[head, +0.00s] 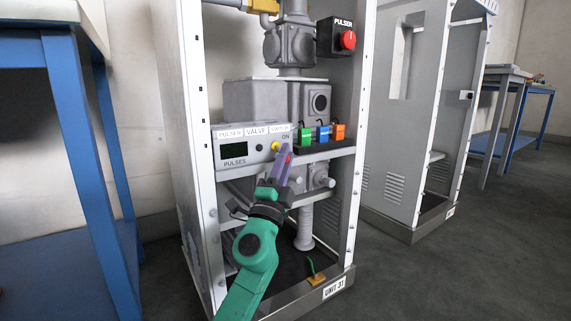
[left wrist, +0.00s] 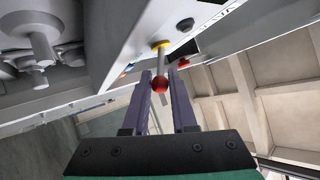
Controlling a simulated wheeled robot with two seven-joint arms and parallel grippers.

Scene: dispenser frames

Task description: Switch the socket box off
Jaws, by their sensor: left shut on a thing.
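The grey-white socket box (head: 243,145) sits on a shelf of the frame, with the labels PULSER, VALVE and SWITCH and a dark display. Its switch lever has a yellow collar (head: 275,146) below the SWITCH label, with ON printed beside it. In the left wrist view, the lever's red ball tip (left wrist: 159,86) lies between my purple fingers, and the collar (left wrist: 160,45) is just beyond them. My left gripper (head: 285,154) is shut on this lever, in front of the box. The fingers partly hide the lever in the head view. My right gripper is not in view.
Green, blue and orange plugs (head: 323,133) stand in a dark strip right of the box. A red PULSER button (head: 348,40) is above. White frame posts (head: 203,170) flank the shelf. A blue table (head: 80,180) stands at left; open floor (head: 440,260) lies at right.

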